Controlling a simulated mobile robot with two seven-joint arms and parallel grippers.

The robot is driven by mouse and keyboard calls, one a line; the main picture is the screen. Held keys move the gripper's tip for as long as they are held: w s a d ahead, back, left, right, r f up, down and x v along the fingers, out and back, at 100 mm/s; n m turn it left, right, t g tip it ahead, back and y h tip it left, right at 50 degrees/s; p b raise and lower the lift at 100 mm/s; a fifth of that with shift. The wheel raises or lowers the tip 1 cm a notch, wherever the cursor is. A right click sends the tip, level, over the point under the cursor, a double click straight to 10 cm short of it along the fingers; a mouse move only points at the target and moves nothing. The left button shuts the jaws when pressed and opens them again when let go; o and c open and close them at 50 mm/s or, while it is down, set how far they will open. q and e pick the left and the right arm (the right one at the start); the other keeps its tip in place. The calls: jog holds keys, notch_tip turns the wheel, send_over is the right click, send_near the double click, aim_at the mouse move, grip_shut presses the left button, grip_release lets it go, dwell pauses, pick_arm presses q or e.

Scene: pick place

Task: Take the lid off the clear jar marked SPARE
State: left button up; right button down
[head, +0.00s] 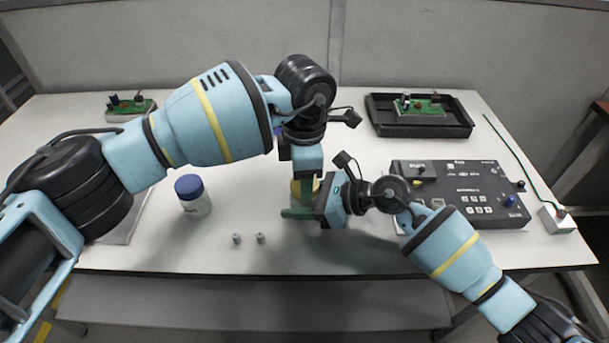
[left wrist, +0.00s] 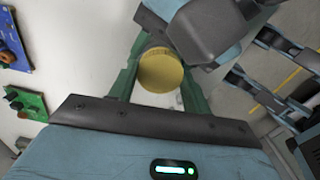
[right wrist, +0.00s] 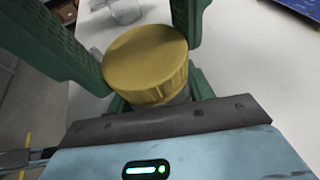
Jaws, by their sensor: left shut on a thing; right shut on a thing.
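A jar with a yellow lid (head: 296,187) stands near the front middle of the table, mostly hidden by my grippers. The lid fills the gap between green fingers in the left wrist view (left wrist: 161,70) and the right wrist view (right wrist: 146,60). My left gripper (head: 307,188) comes down from above and is shut on the lid. My right gripper (head: 300,213) comes in from the right, lower down, and is shut on the jar body. The jar's label is hidden. A jar with a blue lid (head: 189,187) stands upright to the left; its label is too small to read.
Two small grey pieces (head: 248,238) stand near the front edge. A black control box (head: 455,180) is at right, with a white block (head: 557,220) beyond it. A black tray (head: 388,128) with a circuit board is at the back right. Another board (head: 131,106) lies back left.

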pick_arm(q)
jog(key=o, duration=1.1)
jog(key=shift+r, duration=2.25)
jog(key=c, duration=0.3)
notch_tip(320, 180, up, 2)
jog(key=m, duration=0.6)
jog(key=r+m, duration=0.1)
jog(key=m, duration=0.3)
jog(key=shift+r, duration=0.25)
jog(key=shift+f, duration=0.1)
